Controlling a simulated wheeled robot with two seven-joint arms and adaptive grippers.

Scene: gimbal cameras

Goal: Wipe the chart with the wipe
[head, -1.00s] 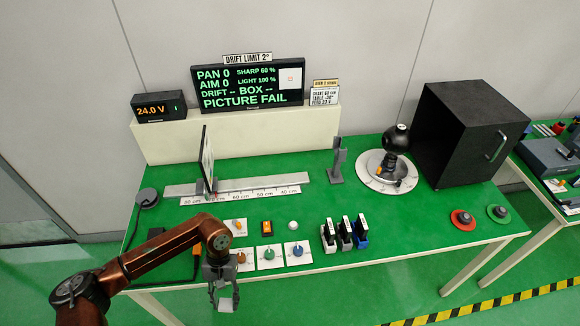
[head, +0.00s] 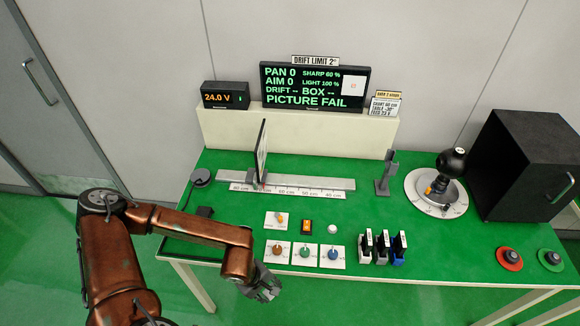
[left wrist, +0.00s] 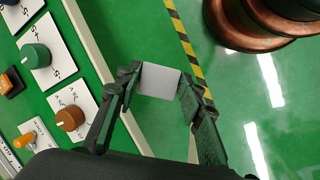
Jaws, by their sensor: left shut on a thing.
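The chart (head: 261,152) is a thin upright panel seen nearly edge-on, standing on the pale scale rail (head: 330,184) at the back left of the green bench. My left gripper (head: 267,291) is at the bench's front edge, below the orange-brown knob and well apart from the chart. In the left wrist view its two dark fingers (left wrist: 158,83) are shut on a flat pale grey-white piece, the wipe (left wrist: 158,81), held between the fingertips. The wipe is hard to make out in the head view. My right gripper is not in view.
Knob plates (head: 305,254) and dark-and-white clip-like blocks (head: 382,247) sit near the front edge. A grey post (head: 386,173), a round dial stand (head: 436,190) and a black box (head: 525,165) stand to the right. The display (head: 315,88) reads PICTURE FAIL.

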